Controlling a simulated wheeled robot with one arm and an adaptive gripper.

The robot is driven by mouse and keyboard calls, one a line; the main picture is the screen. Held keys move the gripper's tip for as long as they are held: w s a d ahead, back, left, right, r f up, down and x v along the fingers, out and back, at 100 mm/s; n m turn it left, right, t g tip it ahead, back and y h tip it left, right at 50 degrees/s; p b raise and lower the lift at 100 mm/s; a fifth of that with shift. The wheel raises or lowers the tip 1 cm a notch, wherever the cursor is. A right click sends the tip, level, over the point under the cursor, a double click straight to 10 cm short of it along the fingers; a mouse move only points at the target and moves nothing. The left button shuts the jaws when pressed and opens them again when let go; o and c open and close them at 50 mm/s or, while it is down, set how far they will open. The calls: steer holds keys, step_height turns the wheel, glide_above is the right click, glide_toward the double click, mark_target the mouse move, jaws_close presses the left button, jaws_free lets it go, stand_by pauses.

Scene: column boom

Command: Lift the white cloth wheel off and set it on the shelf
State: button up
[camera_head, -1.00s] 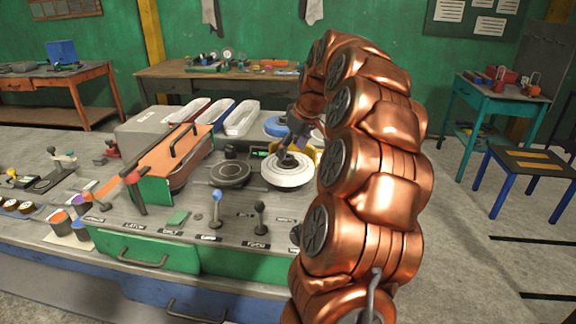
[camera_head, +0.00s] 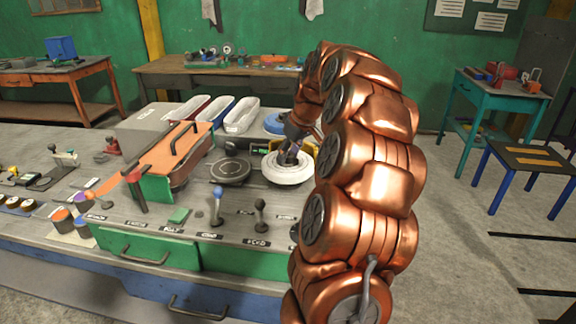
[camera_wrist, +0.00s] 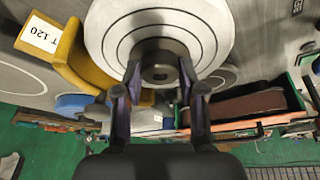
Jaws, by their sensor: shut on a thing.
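The white cloth wheel (camera_head: 296,177) lies flat at the right of the machine bench in the head view. In the wrist view the white wheel (camera_wrist: 205,22), with dark rings, fills the top middle around a dark hub (camera_wrist: 160,68). My gripper (camera_head: 289,157) comes down on its middle. In the wrist view my gripper (camera_wrist: 160,76) has a finger on each side of the hub and is shut on it. The wheel's underside is hidden, so I cannot tell whether it is clear of its seat. I cannot tell which surface is the shelf.
A dark disc (camera_head: 230,172) lies left of the wheel. A yellow bracket (camera_wrist: 72,62) stands close beside it. An orange-topped belt machine (camera_head: 160,149), levers and long trays (camera_head: 241,117) crowd the bench. A teal table (camera_head: 503,92) stands right.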

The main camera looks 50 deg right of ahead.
jaws_close()
